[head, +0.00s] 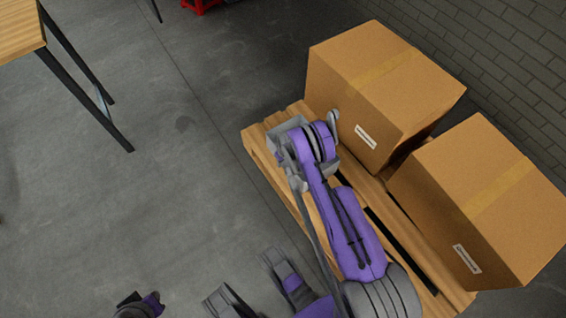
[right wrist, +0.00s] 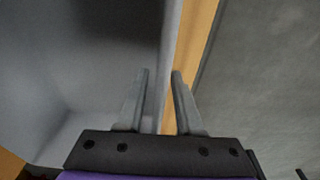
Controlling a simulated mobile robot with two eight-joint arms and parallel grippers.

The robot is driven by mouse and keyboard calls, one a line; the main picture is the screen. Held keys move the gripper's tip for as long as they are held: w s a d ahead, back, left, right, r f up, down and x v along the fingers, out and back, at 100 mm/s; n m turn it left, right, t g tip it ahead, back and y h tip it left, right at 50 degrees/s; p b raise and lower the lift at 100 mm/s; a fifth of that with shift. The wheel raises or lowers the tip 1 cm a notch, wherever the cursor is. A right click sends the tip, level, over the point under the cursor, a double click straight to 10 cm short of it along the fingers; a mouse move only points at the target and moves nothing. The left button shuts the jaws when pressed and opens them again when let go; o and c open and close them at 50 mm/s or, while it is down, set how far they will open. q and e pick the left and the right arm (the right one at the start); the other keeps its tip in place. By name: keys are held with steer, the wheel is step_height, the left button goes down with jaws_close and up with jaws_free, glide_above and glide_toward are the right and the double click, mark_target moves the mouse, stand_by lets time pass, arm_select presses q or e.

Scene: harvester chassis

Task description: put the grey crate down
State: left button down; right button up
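The grey crate (head: 326,168) sits on the left part of the wooden pallet, mostly hidden under my right arm in the head view. In the right wrist view the crate (right wrist: 90,70) fills the left side, with its inner wall and floor showing. My right gripper (right wrist: 160,75) has its two fingers apart, one on each side of the crate's upright wall. A gap shows between the fingers, so they do not look closed on the wall. The gripper in the head view (head: 305,145) is at the crate, with its fingertips hidden.
The wooden pallet (head: 428,268) bears two large cardboard boxes, one at the back (head: 375,85) and one at the right (head: 485,205). A brick wall stands behind them. A wooden table (head: 18,30) with dark legs is at upper left. The floor between is clear.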

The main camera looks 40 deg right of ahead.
steer(key=r+p, duration=0.1)
steer(key=r, duration=0.2)
steer(key=s+r+p, duration=0.1)
steer(key=r, duration=0.7)
steer(key=shift+s+a+r+p, duration=0.15)
steer(key=shift+s+r+p, duration=0.05)
steer(key=shift+s+p, duration=0.2)
steer(key=s+a+r, duration=0.1)
steer(key=a+r, duration=0.3)
steer(key=r, duration=0.4)
steer(key=s+a+r+t, duration=0.1)
steer(key=a+r, duration=0.3)
steer(key=r, duration=0.4)
steer(key=s+a+r, duration=0.1)
steer(key=a+r, duration=0.3)
steer(key=r, duration=0.4)
steer(key=s+a+r, duration=0.3)
steer(key=s, duration=0.4)
steer(key=s+a+r+t, duration=0.1)
steer(key=s+a+r, duration=0.2)
steer(key=s, duration=0.3)
steer(key=s+a+r+n, duration=0.1)
steer(key=s+a+r, duration=0.2)
steer(key=s, duration=0.4)
steer(key=shift+s+a+r+t, duration=0.3)
steer(key=shift+s+a, duration=0.05)
steer(key=shift+a, duration=0.45)
